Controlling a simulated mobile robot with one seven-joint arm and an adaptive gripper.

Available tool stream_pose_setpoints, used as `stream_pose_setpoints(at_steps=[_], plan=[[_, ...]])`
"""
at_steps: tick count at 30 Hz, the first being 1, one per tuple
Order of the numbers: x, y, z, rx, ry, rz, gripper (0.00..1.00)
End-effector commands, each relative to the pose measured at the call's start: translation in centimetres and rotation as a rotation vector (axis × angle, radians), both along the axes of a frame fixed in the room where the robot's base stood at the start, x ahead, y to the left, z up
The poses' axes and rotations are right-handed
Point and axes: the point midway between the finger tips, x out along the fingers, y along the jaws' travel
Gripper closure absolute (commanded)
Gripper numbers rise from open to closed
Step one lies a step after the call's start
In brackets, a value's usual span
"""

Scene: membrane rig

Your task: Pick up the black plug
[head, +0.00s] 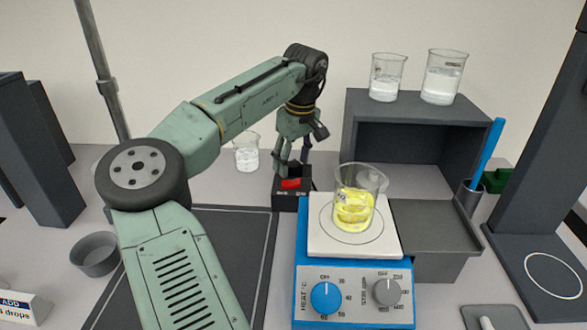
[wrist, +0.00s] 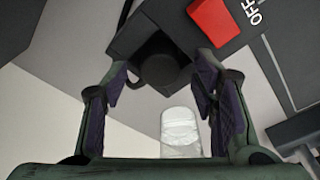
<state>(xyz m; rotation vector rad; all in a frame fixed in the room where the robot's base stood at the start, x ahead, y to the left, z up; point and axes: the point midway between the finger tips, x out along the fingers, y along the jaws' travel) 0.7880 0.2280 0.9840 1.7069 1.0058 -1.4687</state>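The black plug (wrist: 160,62) is a dark rounded piece at the black switch box (wrist: 135,35), in the upper middle of the wrist view. My gripper (wrist: 164,78) is open, with one finger on each side of the plug and a visible gap to each. In the head view my gripper (head: 292,163) points down at the back of the switch box (head: 290,203), which has a red switch (head: 291,184) on top. The red switch also shows in the wrist view (wrist: 215,20) beside the word OFF. In the head view the plug is hard to tell from the dark fingers.
A blue hotplate (head: 345,297) with a beaker of yellow contents (head: 354,208) stands close to the right of the box. A beaker (head: 246,154) stands behind on the left. A grey shelf (head: 415,112) bears two beakers. A dark mat (head: 235,235) lies in front.

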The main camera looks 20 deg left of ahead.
Motion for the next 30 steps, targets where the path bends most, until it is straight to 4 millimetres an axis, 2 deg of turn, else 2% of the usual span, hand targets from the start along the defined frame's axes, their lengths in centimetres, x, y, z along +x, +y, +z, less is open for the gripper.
stream_pose_setpoints(at_steps=[2, 22, 30], plan=[[0.00, 0.01, 0.02, 0.000, 0.000, 0.000, 0.52], [-0.01, 0.06, 0.06, 0.001, 0.000, 0.002, 0.97], [-0.01, 0.03, 0.07, 0.001, -0.001, 0.001, 0.97]])
